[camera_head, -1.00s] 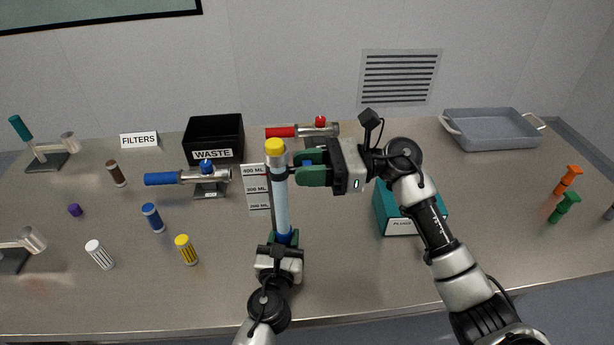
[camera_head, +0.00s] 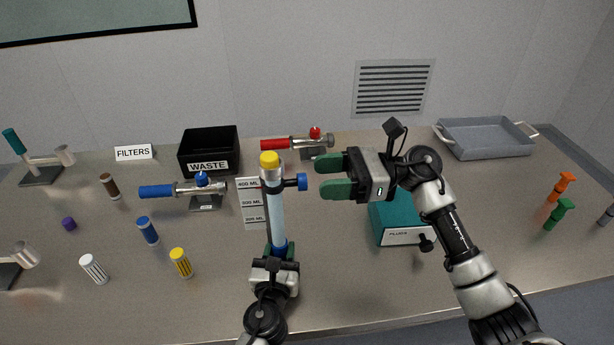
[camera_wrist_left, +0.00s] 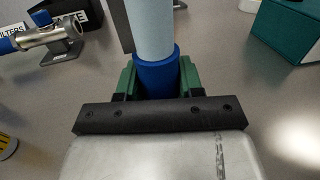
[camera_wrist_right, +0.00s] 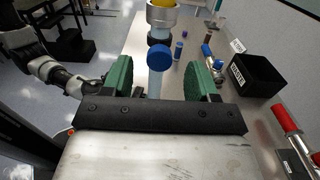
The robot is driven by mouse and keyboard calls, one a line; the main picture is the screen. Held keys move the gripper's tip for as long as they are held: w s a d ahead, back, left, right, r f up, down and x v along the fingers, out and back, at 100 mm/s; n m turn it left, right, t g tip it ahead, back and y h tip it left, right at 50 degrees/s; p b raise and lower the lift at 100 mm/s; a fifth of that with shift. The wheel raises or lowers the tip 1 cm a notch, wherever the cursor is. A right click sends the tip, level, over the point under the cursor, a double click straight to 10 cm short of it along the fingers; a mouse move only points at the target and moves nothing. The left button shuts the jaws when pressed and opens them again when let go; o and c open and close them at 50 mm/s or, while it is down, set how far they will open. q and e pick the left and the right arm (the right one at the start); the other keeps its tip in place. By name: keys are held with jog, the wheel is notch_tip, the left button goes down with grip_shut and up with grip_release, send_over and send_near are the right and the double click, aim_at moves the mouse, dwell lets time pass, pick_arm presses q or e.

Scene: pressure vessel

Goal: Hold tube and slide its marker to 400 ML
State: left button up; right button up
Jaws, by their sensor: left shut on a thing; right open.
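The tube (camera_head: 276,215) is pale blue, upright, with a yellow cap (camera_head: 269,159) and a blue base. My left gripper (camera_head: 281,252) is shut on the blue base, which also shows in the left wrist view (camera_wrist_left: 158,75). The marker is a dark ring with a blue knob (camera_head: 302,182) sticking out to the right, near the 400 ML line of the white scale card (camera_head: 250,204) behind the tube. My right gripper (camera_head: 334,175) is open, right of the knob and apart from it. In the right wrist view the knob (camera_wrist_right: 159,57) lies between the open fingers.
A black waste bin (camera_head: 209,150), a blue-handled valve (camera_head: 205,190) and a red-handled one (camera_head: 315,143) stand behind. A teal plugs box (camera_head: 398,217) is below my right gripper. A grey tray (camera_head: 486,137) stands back right.

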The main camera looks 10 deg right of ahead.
jog(key=d, duration=0.7)
jog(key=shift+d, duration=0.15)
pick_arm(q)
jog(key=o, duration=1.1)
jog(key=v, duration=1.2)
